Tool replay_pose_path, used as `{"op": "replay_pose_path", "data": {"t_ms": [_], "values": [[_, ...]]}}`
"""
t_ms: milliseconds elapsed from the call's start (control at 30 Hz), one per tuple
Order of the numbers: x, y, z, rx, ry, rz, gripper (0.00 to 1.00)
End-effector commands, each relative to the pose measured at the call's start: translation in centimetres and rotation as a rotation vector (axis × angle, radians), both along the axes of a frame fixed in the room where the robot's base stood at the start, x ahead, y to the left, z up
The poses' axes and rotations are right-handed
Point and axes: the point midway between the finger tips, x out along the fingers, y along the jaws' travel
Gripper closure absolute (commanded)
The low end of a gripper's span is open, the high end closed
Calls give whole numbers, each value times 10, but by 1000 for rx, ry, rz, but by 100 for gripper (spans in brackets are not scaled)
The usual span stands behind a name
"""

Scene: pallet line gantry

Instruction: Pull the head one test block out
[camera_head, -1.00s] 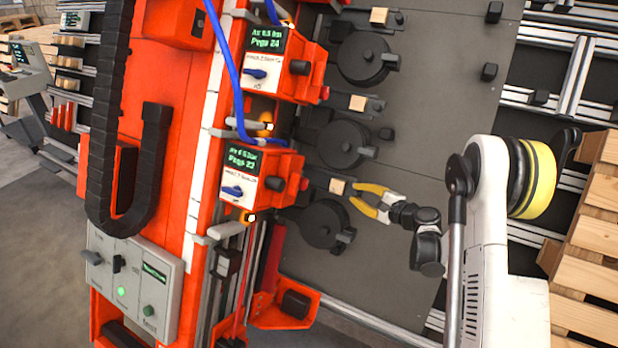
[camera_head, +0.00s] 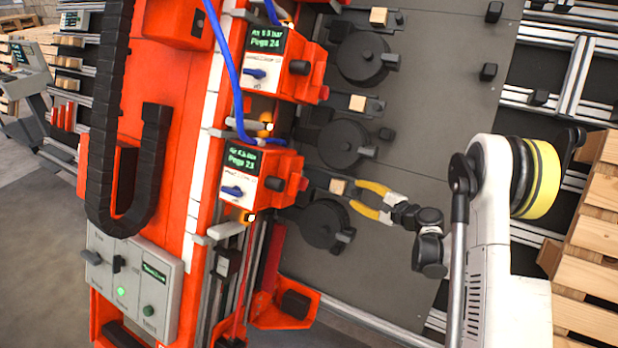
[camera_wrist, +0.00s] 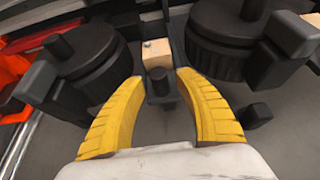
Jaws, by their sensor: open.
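A small pale wooden block (camera_head: 338,187) sits on a dark bracket by the lowest round black head on the grey panel. In the wrist view the wooden block (camera_wrist: 157,53) lies just ahead of the gap between my yellow fingers, with a dark post in front of it. My gripper (camera_head: 358,194) is open, just right of the block, with nothing held. Whether a fingertip touches the block is unclear. Two similar blocks, an upper one (camera_head: 379,16) and a middle one (camera_head: 358,102), sit by the heads above.
Round black heads, the lowest (camera_head: 322,224) and the middle (camera_head: 343,144), lie close to the gripper, with dark knobs and brackets. Orange units with displays (camera_head: 243,158) stand to the left.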

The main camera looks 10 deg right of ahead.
Motion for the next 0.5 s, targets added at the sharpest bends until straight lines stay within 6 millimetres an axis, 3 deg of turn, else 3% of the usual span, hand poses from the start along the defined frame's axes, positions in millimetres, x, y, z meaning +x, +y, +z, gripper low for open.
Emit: {"op": "replay_pose_path", "data": {"t_ms": [500], "values": [[-39,-24,10,-1,-1,-2,60]]}}
